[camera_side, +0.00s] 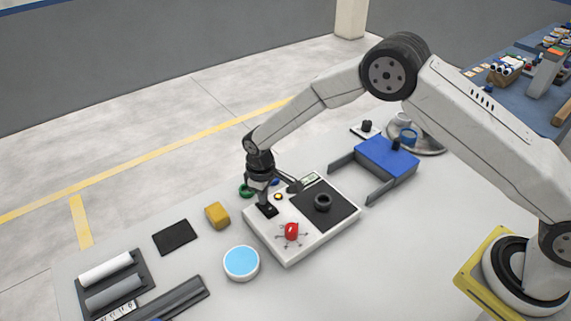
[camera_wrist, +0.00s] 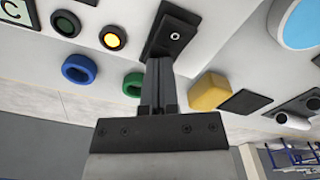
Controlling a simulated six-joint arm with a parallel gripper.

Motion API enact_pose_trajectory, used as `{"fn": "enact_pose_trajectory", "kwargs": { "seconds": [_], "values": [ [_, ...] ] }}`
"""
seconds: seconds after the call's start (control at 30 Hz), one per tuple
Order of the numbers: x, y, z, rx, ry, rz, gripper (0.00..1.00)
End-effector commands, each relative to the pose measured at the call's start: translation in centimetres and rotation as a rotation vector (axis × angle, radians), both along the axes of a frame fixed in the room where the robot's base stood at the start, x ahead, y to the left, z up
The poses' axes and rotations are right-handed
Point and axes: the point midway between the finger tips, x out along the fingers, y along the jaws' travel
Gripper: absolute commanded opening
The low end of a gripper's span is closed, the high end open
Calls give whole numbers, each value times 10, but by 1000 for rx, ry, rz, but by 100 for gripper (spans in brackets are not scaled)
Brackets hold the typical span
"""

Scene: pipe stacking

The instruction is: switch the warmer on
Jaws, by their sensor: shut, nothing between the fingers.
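The warmer (camera_side: 283,252) is a white box with a dark square plate on top, near the middle of the side view. A dark rectangular switch (camera_side: 271,211) sits on its left part; it also shows in the wrist view (camera_wrist: 180,30). Beside it is a round yellow button or lamp (camera_wrist: 113,38) in a black ring. My gripper (camera_side: 265,203) points down at the switch, fingers shut and empty. In the wrist view its fingertips (camera_wrist: 158,65) are at the switch's near edge; whether they touch it I cannot tell.
A black ring (camera_side: 323,203) lies on the dark plate, and a red valve-like piece (camera_side: 292,231) on the white top. A green ring (camera_side: 246,190), yellow block (camera_side: 217,215) and blue-topped round dish (camera_side: 241,263) are nearby. A blue stand (camera_side: 388,158) is behind right.

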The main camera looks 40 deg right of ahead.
Motion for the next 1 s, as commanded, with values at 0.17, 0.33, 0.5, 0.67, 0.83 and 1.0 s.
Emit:
{"fn": "enact_pose_trajectory", "kwargs": {
  "seconds": [0.17, 0.33, 0.5, 0.67, 0.83, 1.0],
  "values": [
    [0, 0, 7, 0, -1, 0, 0],
    [0, 0, 17, 0, -1, 0, 0],
    [0, 0, 26, 0, -1, 0, 0],
    [1, 0, 36, 1, -2, 0, 0],
    [0, 0, 45, 1, -2, 0, 0],
    [0, 0, 54, 0, -1, 0, 0]
  ]
}}
